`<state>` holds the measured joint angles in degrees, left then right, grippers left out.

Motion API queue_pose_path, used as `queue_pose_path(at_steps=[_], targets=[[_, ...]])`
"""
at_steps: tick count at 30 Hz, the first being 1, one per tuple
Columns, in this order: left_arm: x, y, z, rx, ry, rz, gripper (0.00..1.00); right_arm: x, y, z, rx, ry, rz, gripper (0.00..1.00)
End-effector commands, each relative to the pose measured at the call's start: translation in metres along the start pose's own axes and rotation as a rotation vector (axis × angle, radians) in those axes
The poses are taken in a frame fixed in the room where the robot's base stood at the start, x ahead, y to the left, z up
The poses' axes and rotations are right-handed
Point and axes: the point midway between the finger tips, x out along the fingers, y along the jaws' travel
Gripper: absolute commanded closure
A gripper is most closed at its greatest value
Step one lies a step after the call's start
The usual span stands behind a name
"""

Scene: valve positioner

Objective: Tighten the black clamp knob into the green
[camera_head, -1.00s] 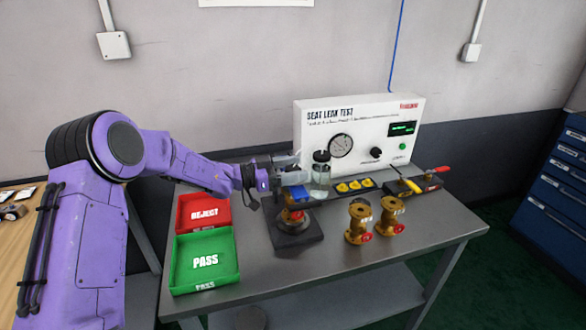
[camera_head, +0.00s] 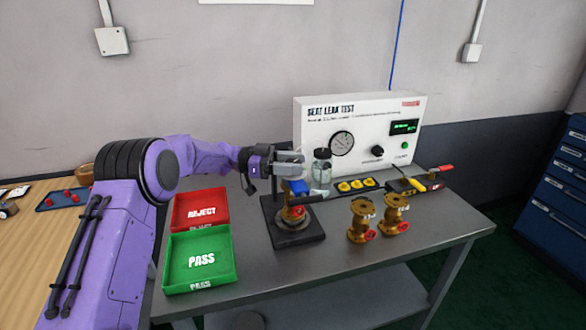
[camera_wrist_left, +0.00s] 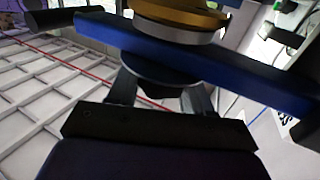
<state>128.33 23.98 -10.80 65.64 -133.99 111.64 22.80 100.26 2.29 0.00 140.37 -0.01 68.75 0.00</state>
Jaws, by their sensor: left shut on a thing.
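My left gripper (camera_head: 292,170) is above the clamp fixture (camera_head: 296,238) on the bench, with its fingers at the top of the fixture just over a blue bar (camera_head: 297,187). A brass valve (camera_head: 292,213) stands in the fixture under the bar. In the left wrist view the blue bar (camera_wrist_left: 200,60) crosses the picture, and the fingers are shut on a round dark part beside it, which I take for the clamp knob (camera_wrist_left: 155,88). Most of the knob is hidden by the gripper, and no green mark shows on it. My right gripper is not in view.
A jar with a black lid (camera_head: 321,172) stands close right of the gripper. The leak test box (camera_head: 360,135) is behind. Two brass valves (camera_head: 361,222) stand at right. The red REJECT tray (camera_head: 201,209) and green PASS tray (camera_head: 199,260) lie at left.

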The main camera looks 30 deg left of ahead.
Motion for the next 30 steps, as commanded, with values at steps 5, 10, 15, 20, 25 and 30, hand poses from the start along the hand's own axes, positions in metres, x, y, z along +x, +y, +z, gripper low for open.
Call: queue_pose_path(at_steps=[5, 10, 15, 20, 25, 30], targets=[[0.000, 0.000, -0.001, 0.000, 0.000, -0.002, 0.81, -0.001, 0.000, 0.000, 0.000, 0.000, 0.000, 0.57], [0.000, 0.000, -0.001, 0.000, 0.000, -0.003, 0.29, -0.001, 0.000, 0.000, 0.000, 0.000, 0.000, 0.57], [-0.001, 0.000, 0.000, -0.001, 0.000, -0.003, 0.29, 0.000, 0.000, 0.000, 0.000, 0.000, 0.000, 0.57], [-0.022, -0.001, 0.002, 0.000, 0.000, -0.007, 0.29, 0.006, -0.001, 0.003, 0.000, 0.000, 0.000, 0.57], [-0.063, -0.001, 0.003, 0.001, 0.001, -0.006, 0.29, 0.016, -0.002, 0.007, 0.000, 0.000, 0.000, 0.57], [-0.095, -0.001, 0.002, 0.000, 0.000, -0.004, 0.29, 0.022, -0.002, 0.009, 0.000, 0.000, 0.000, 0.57]])
